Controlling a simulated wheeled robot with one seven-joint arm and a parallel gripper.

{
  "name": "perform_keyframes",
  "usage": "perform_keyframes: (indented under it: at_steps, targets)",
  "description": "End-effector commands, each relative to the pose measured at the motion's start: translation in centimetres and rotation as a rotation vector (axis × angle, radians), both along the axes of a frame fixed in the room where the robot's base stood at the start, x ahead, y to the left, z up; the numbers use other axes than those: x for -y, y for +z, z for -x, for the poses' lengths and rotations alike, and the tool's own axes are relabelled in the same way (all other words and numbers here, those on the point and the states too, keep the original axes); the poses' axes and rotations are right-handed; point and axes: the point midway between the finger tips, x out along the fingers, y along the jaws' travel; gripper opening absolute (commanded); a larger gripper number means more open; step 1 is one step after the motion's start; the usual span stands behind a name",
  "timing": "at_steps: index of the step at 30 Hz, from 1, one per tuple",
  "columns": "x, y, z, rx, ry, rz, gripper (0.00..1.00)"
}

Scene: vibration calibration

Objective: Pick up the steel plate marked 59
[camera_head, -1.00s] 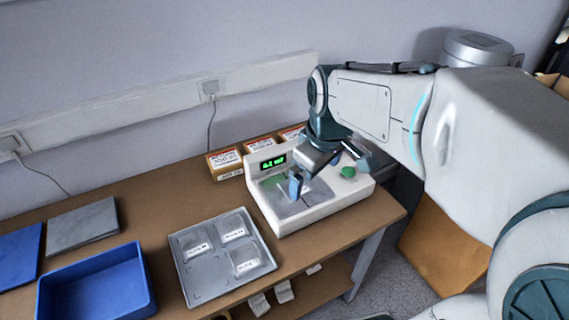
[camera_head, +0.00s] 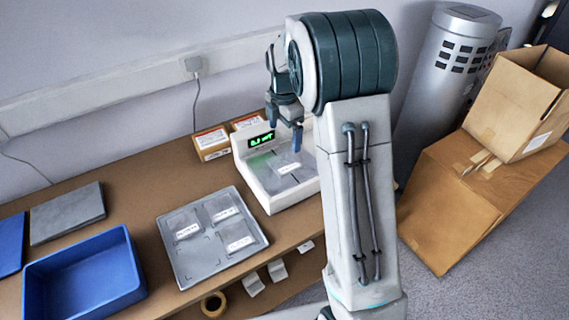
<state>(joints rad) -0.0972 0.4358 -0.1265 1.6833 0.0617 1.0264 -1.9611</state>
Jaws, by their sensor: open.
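Three grey steel plates, each with a white label, lie in the grey tray (camera_head: 190,272): one at the left (camera_head: 187,228), one at the back (camera_head: 221,207) and one at the front right (camera_head: 238,234). A white label on what looks like another plate (camera_head: 288,168) shows on the pan of the white instrument (camera_head: 268,204). The numbers on the labels are too small to read, so I cannot tell which plate is 59. My gripper (camera_head: 285,130) is open and empty, pointing down above the instrument's pan. My arm hides the instrument's right side.
A blue bin (camera_head: 85,288) stands left of the tray, with a grey slab (camera_head: 68,214) behind it. Small labelled boxes (camera_head: 211,143) stand behind the instrument. Cardboard boxes (camera_head: 450,205) and a silver cylinder (camera_head: 447,75) stand on the right. Bare tabletop lies behind the tray.

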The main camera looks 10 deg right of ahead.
Motion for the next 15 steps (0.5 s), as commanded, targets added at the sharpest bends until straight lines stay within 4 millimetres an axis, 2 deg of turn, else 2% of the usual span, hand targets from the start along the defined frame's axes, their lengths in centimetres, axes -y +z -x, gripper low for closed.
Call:
perform_keyframes:
  at_steps: [3, 6, 15]
  targets:
    - [-0.1, -2.4, 0.1, -0.005, -0.001, 0.000, 0.98]
    - [0.0, -3.9, 0.1, -0.002, -0.002, 0.000, 0.98]
    - [0.0, -6.3, 0.2, -0.004, -0.003, 0.000, 0.98]
